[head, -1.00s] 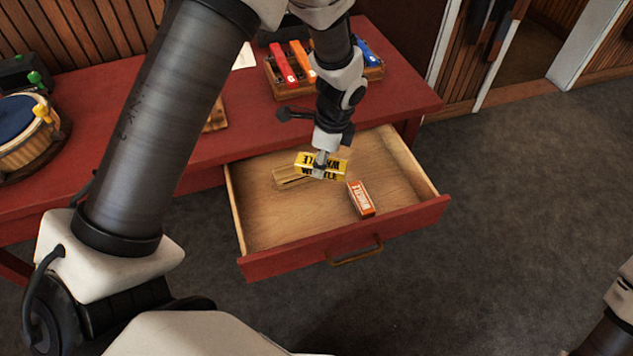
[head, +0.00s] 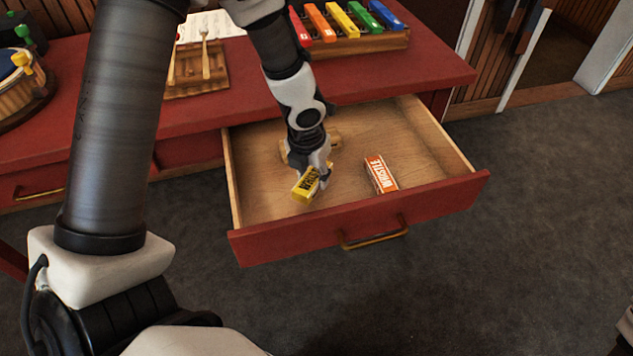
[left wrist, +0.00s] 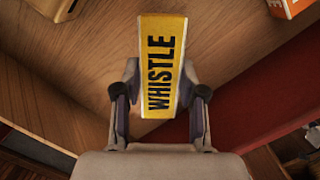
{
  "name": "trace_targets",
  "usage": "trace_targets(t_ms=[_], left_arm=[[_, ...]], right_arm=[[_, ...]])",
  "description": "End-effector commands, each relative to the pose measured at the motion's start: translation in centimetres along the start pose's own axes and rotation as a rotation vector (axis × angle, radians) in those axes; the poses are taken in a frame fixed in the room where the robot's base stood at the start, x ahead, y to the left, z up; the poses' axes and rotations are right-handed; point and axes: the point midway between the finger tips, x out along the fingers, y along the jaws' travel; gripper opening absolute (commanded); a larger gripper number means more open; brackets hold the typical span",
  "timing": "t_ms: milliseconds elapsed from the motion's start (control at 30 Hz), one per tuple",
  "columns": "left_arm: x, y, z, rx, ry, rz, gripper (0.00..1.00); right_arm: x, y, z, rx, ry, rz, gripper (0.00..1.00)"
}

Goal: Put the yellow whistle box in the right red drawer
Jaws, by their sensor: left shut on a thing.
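The yellow whistle box (head: 307,185) is held by my left gripper (head: 318,177), over the inside of the open red drawer (head: 292,246). In the left wrist view the box (left wrist: 162,62) sits between the two fingers of the gripper (left wrist: 160,100), with its WHISTLE lettering facing the camera. The box is tilted in the head view and near the drawer's front. I cannot tell whether it touches the drawer floor. My right gripper is not in view.
An orange-red whistle box (head: 380,174) lies in the drawer to the right. A wooden item (head: 290,150) lies behind my gripper, partly hidden. A coloured xylophone (head: 350,40) and a wooden rack (head: 200,78) stand on the red table. Drawer floor between the boxes is free.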

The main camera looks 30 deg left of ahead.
Motion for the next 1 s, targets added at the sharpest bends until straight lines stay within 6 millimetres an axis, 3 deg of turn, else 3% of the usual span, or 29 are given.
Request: trace_targets(t_ms=[200, 567, 600, 667, 1000], left_arm=[[4.0, 0.0, -0.6, 0.000, 0.000, 0.001, 0.17], [4.0, 0.0, -0.6, -0.002, 0.000, 0.001, 0.17], [4.0, 0.0, -0.6, -0.001, 0.000, 0.001, 0.44], [3.9, 0.0, -0.6, -0.001, -0.001, 0.001, 0.65], [3.6, 0.0, -0.5, -0.002, -0.001, 0.001, 0.66]], right_arm=[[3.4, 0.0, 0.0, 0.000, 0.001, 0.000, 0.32], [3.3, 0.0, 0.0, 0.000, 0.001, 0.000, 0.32], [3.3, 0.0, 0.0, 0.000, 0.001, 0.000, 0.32], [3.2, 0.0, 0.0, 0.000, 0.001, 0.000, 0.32], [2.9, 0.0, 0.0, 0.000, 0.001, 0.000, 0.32]])
